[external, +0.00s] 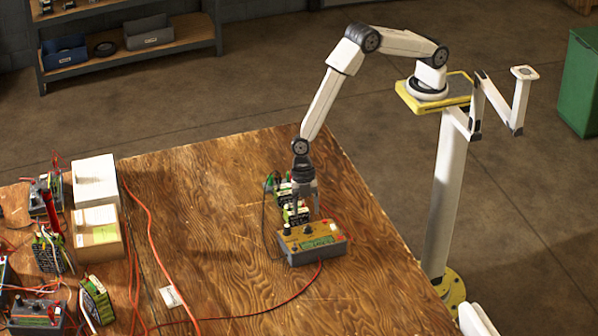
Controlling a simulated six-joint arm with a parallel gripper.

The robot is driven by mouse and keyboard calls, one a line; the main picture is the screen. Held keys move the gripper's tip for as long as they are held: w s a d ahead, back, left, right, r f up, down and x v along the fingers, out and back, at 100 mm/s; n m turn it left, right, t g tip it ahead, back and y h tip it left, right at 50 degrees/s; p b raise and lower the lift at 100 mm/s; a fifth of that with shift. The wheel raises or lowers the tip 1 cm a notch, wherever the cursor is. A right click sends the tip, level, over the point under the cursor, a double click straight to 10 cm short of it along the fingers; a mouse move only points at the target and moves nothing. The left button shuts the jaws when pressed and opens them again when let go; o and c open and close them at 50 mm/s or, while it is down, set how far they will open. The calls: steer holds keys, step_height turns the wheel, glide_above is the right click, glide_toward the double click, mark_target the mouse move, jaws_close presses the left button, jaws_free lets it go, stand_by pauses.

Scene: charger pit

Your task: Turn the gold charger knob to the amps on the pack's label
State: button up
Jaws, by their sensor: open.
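The charger (313,256) is a grey box with a tan top panel and a small greenish display. It sits on the wooden table near its right side. Small knobs show on its top, but I cannot tell which one is gold or where it points. A battery pack (290,215) with green and dark sides stands just behind the charger, partly hidden by my gripper. Its label is too small to read. My gripper (306,208) points down, open, over the pack and the charger's back edge. I cannot tell whether it touches either.
Red and black leads run from the charger across the table (220,200). More chargers and packs crowd the left side, beside a white box (95,181) and a cardboard box (97,233). A white tag (171,296) lies in front. The table right of the charger is mostly clear.

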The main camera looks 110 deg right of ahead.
mark_target(308, 227)
steer(key=shift+x, duration=2.4)
jaws_close()
